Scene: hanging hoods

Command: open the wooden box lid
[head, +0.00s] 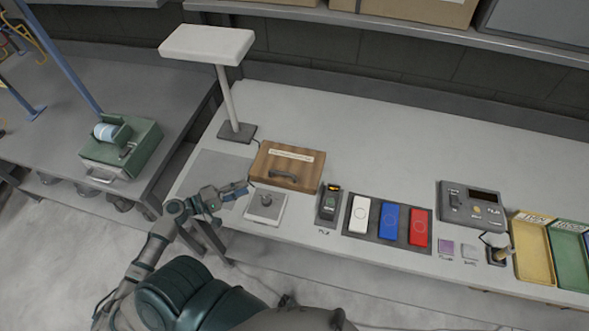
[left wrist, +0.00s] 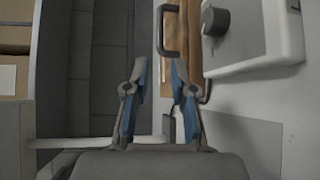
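The wooden box (head: 268,169) sits on the white bench with its lid closed. It has a pale label (head: 291,155) and a dark curved handle (head: 283,177) on its lid; the handle also shows in the left wrist view (left wrist: 163,45). My left gripper (head: 245,187) is left of the box, near its front left corner and apart from the handle. In the left wrist view its two blue-padded fingers (left wrist: 160,72) are spread with nothing between them, and the handle lies beyond the tips. My right gripper is not in view.
A grey plate with a dark knob (head: 266,205) stands right in front of the box. A lamp (head: 229,100) rises behind it. To the right are a small black device (head: 328,204) and white, blue and red blocks (head: 390,221) in a tray. The bench behind these is clear.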

